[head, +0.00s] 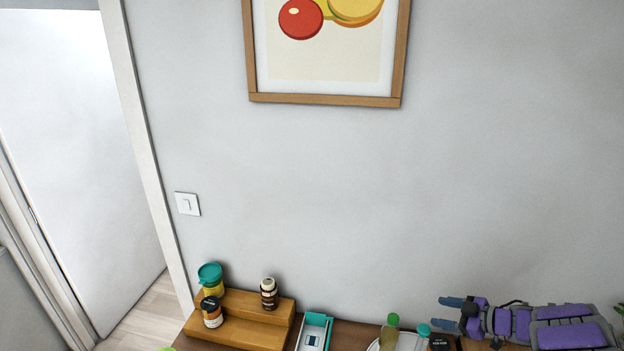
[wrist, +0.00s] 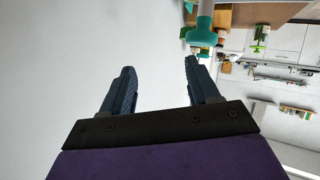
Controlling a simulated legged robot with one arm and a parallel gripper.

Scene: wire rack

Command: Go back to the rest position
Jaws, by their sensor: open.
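My gripper (head: 452,312) is at the lower right of the head view, at the end of my purple arm, pointing left. It is above the right part of the wooden surface, near the bottles there. In the wrist view my gripper (wrist: 160,85) shows two dark fingers set wide apart with nothing between them. Beyond the fingers is plain pale wall. A teal-capped item (wrist: 202,35) is just right of the right fingertip in the wrist view; I cannot tell whether they touch.
A wooden step stand (head: 255,302) holds several jars at lower left. A teal-and-white device (head: 314,333) lies right of it. A green-capped bottle (head: 390,330) stands near my gripper. A framed picture (head: 325,99) hangs above. The wall between is clear.

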